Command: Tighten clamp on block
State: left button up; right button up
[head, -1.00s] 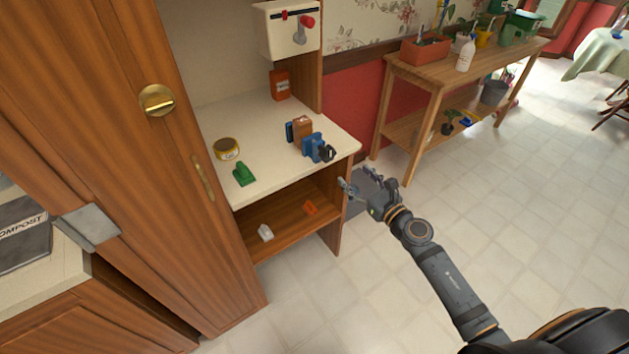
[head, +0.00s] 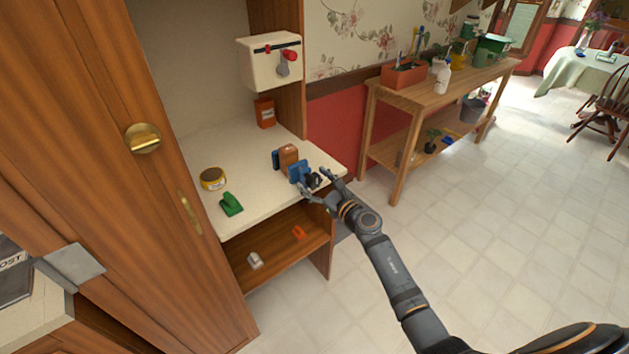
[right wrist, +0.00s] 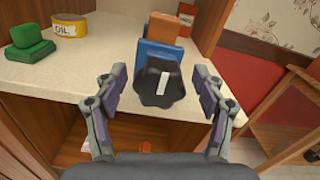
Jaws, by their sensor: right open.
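The blue clamp (head: 297,171) stands on the white worktop near its front right edge, with the brown wooden block (head: 288,154) between its blue jaws. The clamp's dark knob (head: 313,181) faces my right gripper (head: 316,183). In the right wrist view the black knob (right wrist: 148,92) with a pale stripe sits in front of the blue jaw (right wrist: 158,53), and the block (right wrist: 163,28) shows behind it. My right gripper (right wrist: 160,90) is open, its fingers on either side of the knob with gaps visible. My left gripper is not in view.
A yellow tin (head: 213,181) and a green object (head: 231,204) stand left on the worktop. An orange-red box (head: 265,113) stands at the back. Below is a shelf (head: 280,250) with small items. A wooden bench (head: 400,150) stands to the right.

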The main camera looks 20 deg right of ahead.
jog(key=c, duration=1.2)
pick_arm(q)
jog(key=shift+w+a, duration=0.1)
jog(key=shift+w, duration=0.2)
pick_arm(e)
jog(key=shift+o, duration=0.2)
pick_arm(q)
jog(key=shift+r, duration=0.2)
pick_arm(e)
jog(key=shift+m, duration=0.3)
